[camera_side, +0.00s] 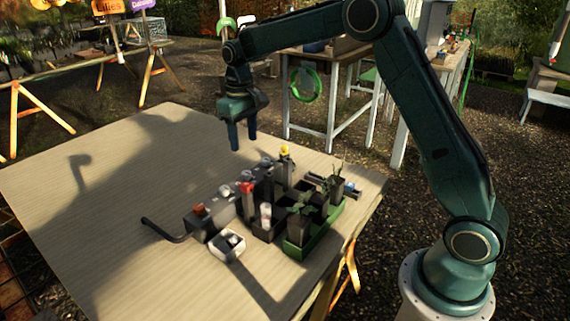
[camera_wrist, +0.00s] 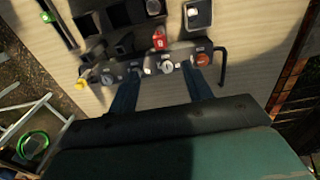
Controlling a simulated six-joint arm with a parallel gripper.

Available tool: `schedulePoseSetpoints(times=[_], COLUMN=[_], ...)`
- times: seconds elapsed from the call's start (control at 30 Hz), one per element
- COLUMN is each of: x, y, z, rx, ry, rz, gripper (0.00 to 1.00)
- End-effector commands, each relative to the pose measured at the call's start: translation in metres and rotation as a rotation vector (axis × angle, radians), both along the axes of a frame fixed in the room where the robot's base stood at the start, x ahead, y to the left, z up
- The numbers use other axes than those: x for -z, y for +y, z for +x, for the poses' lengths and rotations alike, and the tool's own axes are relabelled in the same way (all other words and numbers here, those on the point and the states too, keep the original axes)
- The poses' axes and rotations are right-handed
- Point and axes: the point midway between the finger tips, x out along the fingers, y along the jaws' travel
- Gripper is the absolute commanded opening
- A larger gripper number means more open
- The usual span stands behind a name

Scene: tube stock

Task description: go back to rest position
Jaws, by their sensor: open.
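My gripper (camera_side: 243,140) hangs above the wooden table (camera_side: 100,200), behind the group of tubes and racks in the side view. Its two fingers are apart and nothing is between them. In the wrist view my gripper (camera_wrist: 160,88) shows both fingers spread, pointing toward the row of devices on the table. No object is held.
Below and in front of my gripper are a grey device with an orange knob (camera_side: 199,210), a red-topped item (camera_side: 247,188), a yellow-topped item (camera_side: 285,151), a green tray (camera_side: 298,249) and a small white box (camera_side: 228,246). The table's left side is clear.

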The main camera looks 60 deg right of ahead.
Motion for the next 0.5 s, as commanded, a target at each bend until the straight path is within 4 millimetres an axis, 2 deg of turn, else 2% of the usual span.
schedulePoseSetpoints(times=[0.27, 0.5], x=[-0.034, -0.072], y=[0.006, 0.013], z=[-0.026, -0.068], rx=[0.0, 0.0], ry=[-0.046, -0.11], rz=[-0.003, -0.006], gripper=[0.5, 0.5])
